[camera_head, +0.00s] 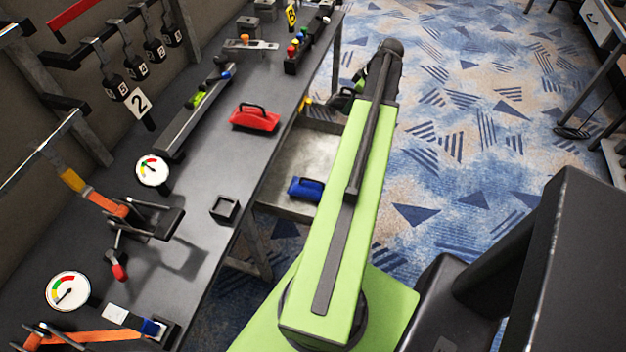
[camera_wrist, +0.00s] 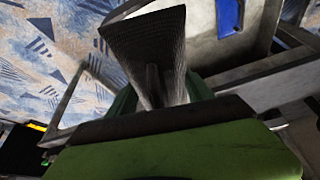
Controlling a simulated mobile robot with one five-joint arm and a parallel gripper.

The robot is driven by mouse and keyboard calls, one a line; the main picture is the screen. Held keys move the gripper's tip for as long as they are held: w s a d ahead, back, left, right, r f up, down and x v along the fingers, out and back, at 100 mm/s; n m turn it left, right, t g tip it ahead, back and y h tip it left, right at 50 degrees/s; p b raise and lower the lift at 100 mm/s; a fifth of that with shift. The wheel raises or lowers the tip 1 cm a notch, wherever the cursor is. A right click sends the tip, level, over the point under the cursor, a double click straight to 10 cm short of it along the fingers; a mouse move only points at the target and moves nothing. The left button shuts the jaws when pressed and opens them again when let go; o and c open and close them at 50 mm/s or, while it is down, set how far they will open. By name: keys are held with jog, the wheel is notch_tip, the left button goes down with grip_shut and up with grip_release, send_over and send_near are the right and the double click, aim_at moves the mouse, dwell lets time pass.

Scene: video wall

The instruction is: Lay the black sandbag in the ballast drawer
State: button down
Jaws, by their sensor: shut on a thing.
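The open ballast drawer (camera_head: 312,150) juts out from the bench's front edge, and a blue sandbag (camera_head: 306,188) lies in its near part. My gripper (camera_head: 346,97) is at the far end of my green arm, mostly hidden behind it, by the drawer's far outer corner. In the wrist view it is shut on a dark, ribbed-textured thing that looks like the black sandbag (camera_wrist: 148,42). That bag hides part of the drawer (camera_wrist: 205,52) behind it, with the blue sandbag (camera_wrist: 229,16) to its right. I cannot tell how high the bag hangs.
A red sandbag (camera_head: 255,118) with a black handle sits on the dark bench (camera_head: 205,160) above the drawer. Gauges (camera_head: 68,291), a small black open box (camera_head: 225,208) and clamps also stand there. Patterned carpet (camera_head: 450,130) is free to the right.

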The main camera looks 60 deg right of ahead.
jog(key=n+b, duration=0.2)
jog(key=b, duration=0.9)
send_over(322, 154)
jog(key=s, duration=0.2)
notch_tip(322, 154, down, 14)
jog(key=shift+d+f+y+b, duration=0.1)
jog(key=shift+d+y+b, duration=0.15)
jog(key=shift+y+b, duration=0.2)
notch_tip(322, 154, down, 10)
jog(key=b, duration=0.9)
jog(key=shift+b, duration=0.4)
jog(key=shift+f, duration=0.1)
jog(key=shift+f, duration=0.1)
jog(key=shift+c, duration=2)
grip_release()
